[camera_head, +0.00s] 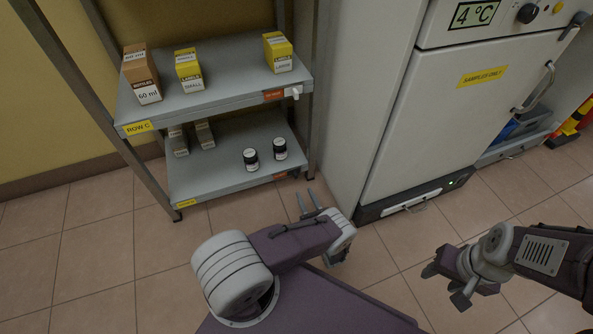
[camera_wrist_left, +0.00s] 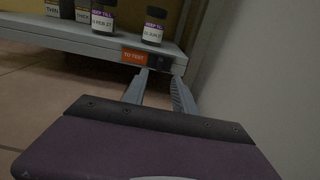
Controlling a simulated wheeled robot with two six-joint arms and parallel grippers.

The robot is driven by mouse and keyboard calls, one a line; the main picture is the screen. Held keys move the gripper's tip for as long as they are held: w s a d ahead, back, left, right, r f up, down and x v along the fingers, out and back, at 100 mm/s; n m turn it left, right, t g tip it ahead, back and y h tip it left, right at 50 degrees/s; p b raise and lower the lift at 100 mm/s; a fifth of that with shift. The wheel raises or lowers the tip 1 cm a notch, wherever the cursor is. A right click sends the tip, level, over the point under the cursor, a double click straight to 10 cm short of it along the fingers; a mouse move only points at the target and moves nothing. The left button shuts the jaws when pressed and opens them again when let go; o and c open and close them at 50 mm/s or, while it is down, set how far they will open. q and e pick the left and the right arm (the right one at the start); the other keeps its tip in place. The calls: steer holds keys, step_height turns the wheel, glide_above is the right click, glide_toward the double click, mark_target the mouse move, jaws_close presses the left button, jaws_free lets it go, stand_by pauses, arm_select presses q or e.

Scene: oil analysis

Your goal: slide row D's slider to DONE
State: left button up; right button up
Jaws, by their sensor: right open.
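The lower shelf (camera_head: 225,181) has a small yellow label (camera_head: 186,203) at its left end, too small to read. An orange TO TEST label (camera_wrist_left: 134,56) sits on its front edge near the right end, also seen in the head view (camera_head: 280,175). Right beside that label is a small dark area (camera_wrist_left: 161,62), where the slider's shape is hard to make out. My left gripper (camera_head: 308,202) is open just in front of this corner; in the wrist view its fingers (camera_wrist_left: 159,76) are apart with nothing between them. My right gripper (camera_head: 446,285) is open and empty over the floor.
The upper shelf marked ROW C (camera_head: 138,128) holds several boxes and has a white slider (camera_head: 293,91). Two dark jars (camera_head: 265,154) and some small boxes (camera_head: 190,138) stand on the lower shelf. The white fridge (camera_head: 430,110) is close on the right. Floor in front is clear.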

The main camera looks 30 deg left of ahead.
mark_target(297, 177)
arm_select(q)
steer(key=b+x, duration=0.4)
steer(key=x, duration=0.4)
steer(key=shift+a+f+b, duration=0.15)
steer(key=shift+a+b, duration=0.05)
steer(key=shift+b, duration=0.1)
steer(key=shift+w+a, duration=0.15)
steer(key=shift+w, duration=0.1)
steer(key=shift+a, duration=0.1)
jaws_close()
stand_by(0.7)
